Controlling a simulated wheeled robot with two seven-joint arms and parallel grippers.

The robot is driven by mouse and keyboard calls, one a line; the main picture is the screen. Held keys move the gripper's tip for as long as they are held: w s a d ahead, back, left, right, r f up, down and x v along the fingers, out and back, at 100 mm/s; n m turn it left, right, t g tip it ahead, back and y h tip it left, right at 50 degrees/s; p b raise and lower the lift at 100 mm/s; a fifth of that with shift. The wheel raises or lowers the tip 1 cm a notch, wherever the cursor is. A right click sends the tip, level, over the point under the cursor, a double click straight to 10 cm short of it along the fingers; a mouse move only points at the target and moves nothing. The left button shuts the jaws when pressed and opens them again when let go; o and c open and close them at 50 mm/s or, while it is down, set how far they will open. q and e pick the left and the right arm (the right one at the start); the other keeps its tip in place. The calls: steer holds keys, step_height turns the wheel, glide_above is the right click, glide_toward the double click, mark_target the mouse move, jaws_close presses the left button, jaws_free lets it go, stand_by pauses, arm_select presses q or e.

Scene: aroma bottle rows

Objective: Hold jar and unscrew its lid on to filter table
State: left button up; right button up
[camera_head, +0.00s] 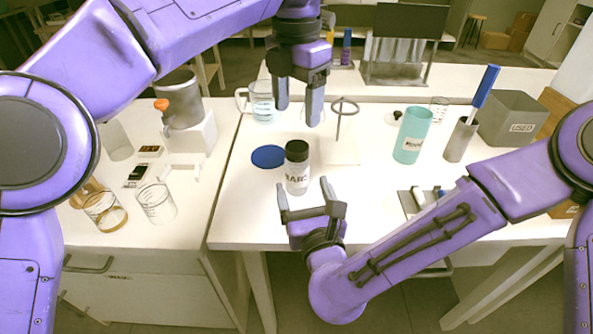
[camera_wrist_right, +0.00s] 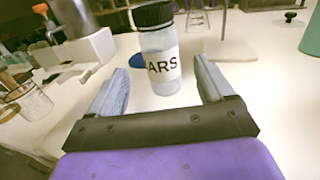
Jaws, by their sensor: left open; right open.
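The jar (camera_head: 297,179) is clear with a white label and stands upright on the white table. Its black lid (camera_head: 297,150) is on top. My left gripper (camera_head: 298,113) is open, pointing down above and slightly behind the lid, apart from it. My right gripper (camera_head: 309,188) is open in front of the jar, fingers pointing toward it. In the right wrist view the jar (camera_wrist_right: 160,62) stands beyond and between the two open fingers (camera_wrist_right: 165,85), with its black lid (camera_wrist_right: 153,15) in view. The filter table (camera_head: 340,148) appears to be the pale stand with a ring post right of the jar.
A blue disc (camera_head: 269,156) lies left of the jar. A beaker (camera_head: 262,102) stands behind. A teal cup (camera_head: 410,135), a grey cylinder holding a blue-handled tool (camera_head: 460,139) and a grey box (camera_head: 512,120) stand right. Glass beakers (camera_head: 156,203) are on the left table.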

mark_target(300, 178)
arm_select(q)
steer(key=shift+w+d+f, duration=0.1)
steer(key=shift+w+f, duration=0.1)
steer(key=shift+w, duration=0.05)
arm_select(e)
steer(key=x, duration=0.5)
steer(key=shift+w+d+f, duration=0.1)
steer(key=shift+w+f, duration=0.05)
steer(key=shift+w, duration=0.15)
arm_select(q)
steer(key=shift+s, duration=0.1)
arm_select(e)
steer(key=shift+w, duration=0.6)
